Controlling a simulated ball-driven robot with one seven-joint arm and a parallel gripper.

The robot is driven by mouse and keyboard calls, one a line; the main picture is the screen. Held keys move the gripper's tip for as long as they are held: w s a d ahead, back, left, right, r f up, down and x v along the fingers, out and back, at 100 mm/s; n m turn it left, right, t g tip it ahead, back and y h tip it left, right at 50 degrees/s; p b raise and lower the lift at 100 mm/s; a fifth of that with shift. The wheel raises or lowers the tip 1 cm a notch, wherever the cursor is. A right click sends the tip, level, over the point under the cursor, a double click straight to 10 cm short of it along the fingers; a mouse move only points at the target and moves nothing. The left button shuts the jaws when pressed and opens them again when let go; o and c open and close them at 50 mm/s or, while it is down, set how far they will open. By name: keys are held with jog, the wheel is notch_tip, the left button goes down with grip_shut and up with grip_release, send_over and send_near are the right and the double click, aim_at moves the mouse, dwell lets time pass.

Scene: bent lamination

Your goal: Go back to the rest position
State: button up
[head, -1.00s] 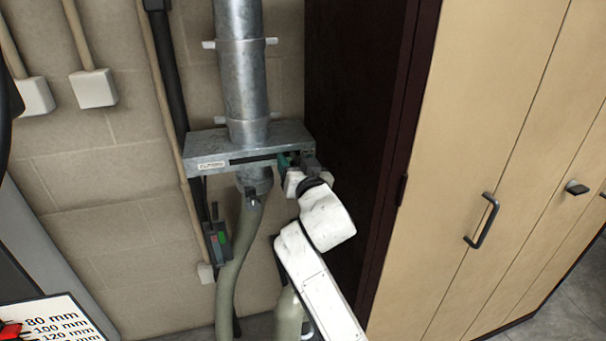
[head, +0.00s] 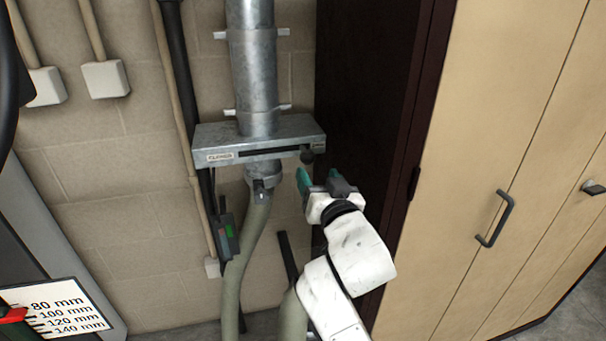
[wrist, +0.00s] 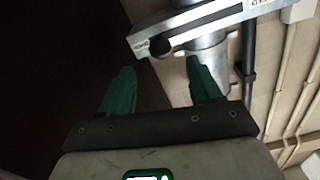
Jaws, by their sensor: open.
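My gripper (head: 318,180) is open and empty, in front of and a little below the right end of a metal slide-gate housing (head: 230,142) on the duct. In the wrist view, its two green fingers (wrist: 158,80) stand apart with nothing between them. The housing (wrist: 200,25) shows beyond the fingertips there, with a dark round knob (wrist: 160,48) at its near end. The same knob (head: 307,157) shows in the head view at the right end of the slot, apart from the fingers.
A galvanised pipe (head: 252,75) rises above the housing and a grey-green hose (head: 245,250) hangs below. Tan cabinet doors (head: 500,130) are further right. A millimetre scale (head: 65,308) is at lower left.

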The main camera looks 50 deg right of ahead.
jog(key=s+a+f+n+g+y, duration=0.2)
jog(key=s+a+f+g+y, duration=0.15)
jog(key=f, duration=0.65)
jog(key=s+a+f+n+g+y, duration=0.2)
jog(key=s+a+f+g, duration=0.15)
jog(key=f, duration=0.75)
jog(key=s+a+f+n+g+y, duration=0.2)
jog(key=s+a+f+g, duration=0.1)
jog(key=s, duration=0.6)
jog(key=s+a+f+n+g+y, duration=0.2)
jog(key=s+a+f+g, duration=0.2)
jog(key=s+f, duration=0.4)
jog(key=shift+s+a+f+n, duration=0.15)
jog(key=shift+s+a+n, duration=0.2)
jog(key=shift+a, duration=0.3)
